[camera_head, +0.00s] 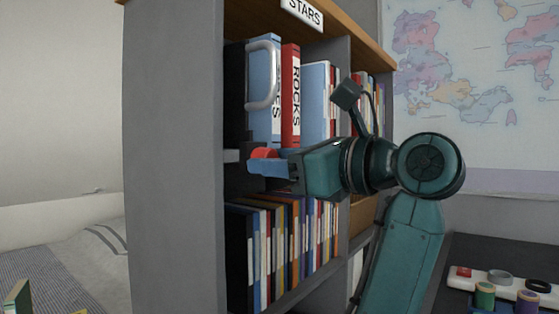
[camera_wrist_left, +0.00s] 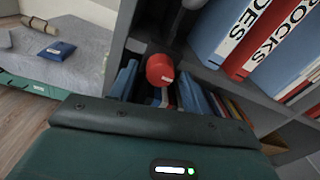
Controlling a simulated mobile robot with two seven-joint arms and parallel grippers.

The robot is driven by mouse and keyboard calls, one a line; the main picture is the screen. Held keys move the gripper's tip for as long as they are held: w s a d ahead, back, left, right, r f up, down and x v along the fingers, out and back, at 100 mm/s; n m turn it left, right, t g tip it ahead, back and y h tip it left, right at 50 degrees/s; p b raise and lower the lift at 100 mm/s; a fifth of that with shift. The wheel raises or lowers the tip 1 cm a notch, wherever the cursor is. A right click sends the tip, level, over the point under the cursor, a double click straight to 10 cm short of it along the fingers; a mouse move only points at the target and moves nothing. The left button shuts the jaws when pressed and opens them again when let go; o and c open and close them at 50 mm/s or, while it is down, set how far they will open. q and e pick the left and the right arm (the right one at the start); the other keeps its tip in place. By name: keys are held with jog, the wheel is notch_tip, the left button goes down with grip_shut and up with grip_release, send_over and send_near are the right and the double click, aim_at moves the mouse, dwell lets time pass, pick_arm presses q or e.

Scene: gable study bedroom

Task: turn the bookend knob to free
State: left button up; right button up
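The red knob (camera_head: 264,153) is at the shelf's front edge, below the upright books. In the left wrist view the round red knob (camera_wrist_left: 160,69) shows between my blue fingertips, with a small pale mark on its lower part. My left gripper (camera_head: 270,163) reaches in from the right in the head view. In the wrist view my left gripper (camera_wrist_left: 158,92) has its fingers apart, one on each side of the knob, with gaps visible. Whether a finger touches the knob is unclear. A grey curved handle (camera_head: 262,78) stands above the knob. My right gripper is out of view.
A blue binder (camera_head: 265,120) and a red ROCKS binder (camera_head: 290,80) stand just above the knob. Thin books (camera_head: 275,250) fill the shelf below. The grey bookcase side (camera_head: 175,150) is close on the left. A dark desk (camera_head: 500,250) with small items is at lower right.

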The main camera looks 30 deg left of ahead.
pick_arm(q)
jog(key=c, duration=0.8)
jog(key=shift+n, duration=0.4)
jog(key=shift+n+b, duration=0.35)
jog(key=shift+n, duration=8.25)
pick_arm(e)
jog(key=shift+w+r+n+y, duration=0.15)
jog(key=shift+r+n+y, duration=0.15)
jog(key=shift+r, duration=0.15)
pick_arm(q)
jog(key=shift+n+g, duration=0.3)
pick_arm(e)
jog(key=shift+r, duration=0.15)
